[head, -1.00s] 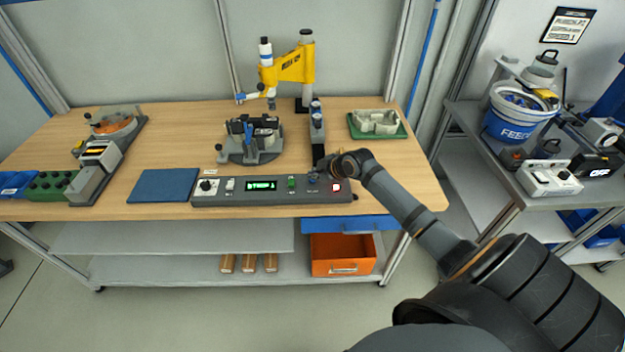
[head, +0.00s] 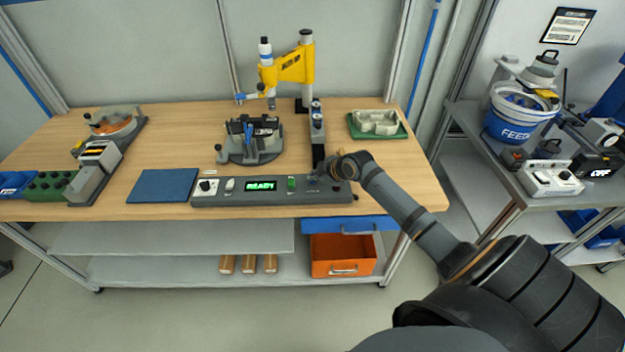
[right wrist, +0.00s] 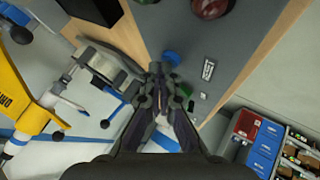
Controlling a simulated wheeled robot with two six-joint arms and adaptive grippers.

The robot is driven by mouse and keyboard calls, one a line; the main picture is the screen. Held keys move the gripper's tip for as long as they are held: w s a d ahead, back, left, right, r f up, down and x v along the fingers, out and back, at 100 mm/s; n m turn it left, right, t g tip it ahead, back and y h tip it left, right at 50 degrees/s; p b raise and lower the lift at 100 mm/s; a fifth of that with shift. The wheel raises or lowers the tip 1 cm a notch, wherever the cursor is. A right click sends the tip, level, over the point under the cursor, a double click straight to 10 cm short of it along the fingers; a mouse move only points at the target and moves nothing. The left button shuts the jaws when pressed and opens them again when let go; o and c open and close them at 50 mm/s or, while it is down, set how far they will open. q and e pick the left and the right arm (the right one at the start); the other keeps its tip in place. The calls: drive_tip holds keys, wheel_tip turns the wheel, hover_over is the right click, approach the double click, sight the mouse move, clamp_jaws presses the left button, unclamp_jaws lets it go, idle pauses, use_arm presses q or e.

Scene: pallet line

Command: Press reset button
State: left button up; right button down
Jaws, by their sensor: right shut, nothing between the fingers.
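The grey control panel (head: 225,198) lies along the front of the wooden bench. Its green display (head: 261,186) reads READY. A green button (head: 291,184) sits right of the display. A dark, unlit red lamp (head: 336,188) is near the panel's right end. My right gripper (head: 315,177) is shut and empty, low over the panel between the green button and the lamp. In the right wrist view, a blue button (right wrist: 171,58) shows right at the tips of my right gripper (right wrist: 160,72). I cannot tell whether they touch. My left gripper is not in view.
A blue mat (head: 163,186) lies left of the panel. A round fixture (head: 250,155), a yellow press arm (head: 293,66) and a green tray (head: 398,132) stand behind. An orange bin (head: 342,268) is below the bench. A shelf with a blue bucket (head: 515,125) stands at right.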

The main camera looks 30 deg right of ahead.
sight(314, 182)
drive_tip(key=shift+r+p, duration=0.75)
drive_tip(key=shift+r, duration=0.1)
wheel_tip(314, 182, up, 5)
drive_tip(key=p, duration=0.4)
drive_tip(key=shift+r, duration=0.1)
idle(0.5)
